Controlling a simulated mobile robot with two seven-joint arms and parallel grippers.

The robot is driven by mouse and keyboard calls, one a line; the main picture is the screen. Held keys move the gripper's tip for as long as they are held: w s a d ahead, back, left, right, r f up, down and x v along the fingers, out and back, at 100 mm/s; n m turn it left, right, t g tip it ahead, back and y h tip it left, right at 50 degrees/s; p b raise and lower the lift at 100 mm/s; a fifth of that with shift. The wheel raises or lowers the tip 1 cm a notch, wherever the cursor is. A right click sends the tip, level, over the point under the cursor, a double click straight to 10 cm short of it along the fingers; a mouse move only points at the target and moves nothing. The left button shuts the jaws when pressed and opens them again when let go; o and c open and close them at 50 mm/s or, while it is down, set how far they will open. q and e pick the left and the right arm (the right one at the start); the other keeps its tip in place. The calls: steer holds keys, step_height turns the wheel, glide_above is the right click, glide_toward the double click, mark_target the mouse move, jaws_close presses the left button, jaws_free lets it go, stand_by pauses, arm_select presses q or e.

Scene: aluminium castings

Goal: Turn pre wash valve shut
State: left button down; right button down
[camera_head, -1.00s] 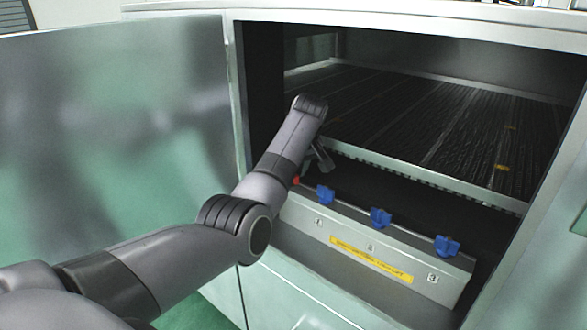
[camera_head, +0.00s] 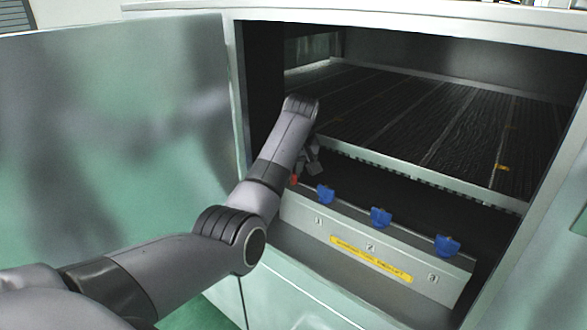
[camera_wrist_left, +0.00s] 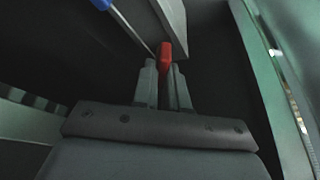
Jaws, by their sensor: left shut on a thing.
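A red valve handle (camera_head: 294,181) sits at the left end of the pipe behind the numbered panel, inside the open cabinet. In the left wrist view the red handle (camera_wrist_left: 166,56) stands between the two fingertips. My left gripper (camera_head: 308,169) reaches down to it from above and is mostly hidden behind my own wrist in the head view. In the left wrist view my left gripper (camera_wrist_left: 164,72) is shut on the red handle. No label naming the valve can be read. My right gripper is not in view.
Several blue valve handles, one of them in the middle (camera_head: 380,217), stand along the panel (camera_head: 300,207), which has numbers and a yellow label (camera_head: 371,259). A dark slatted bed (camera_head: 430,120) lies behind. The open door (camera_head: 110,130) stands at the left.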

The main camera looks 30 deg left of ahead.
arm_select(q)
steer(key=m+h, duration=0.1)
steer(key=m, duration=0.1)
steer(key=m+t+h, duration=0.1)
steer(key=m, duration=0.2)
steer(key=shift+s+a+f+m, duration=0.1)
steer(key=shift+a+m, duration=0.05)
steer(key=shift+m, duration=0.15)
steer(key=shift+m+h, duration=0.9)
steer(key=shift+m, duration=1.4)
steer(key=c, duration=1.2)
jaws_free()
steer(key=shift+o, duration=0.2)
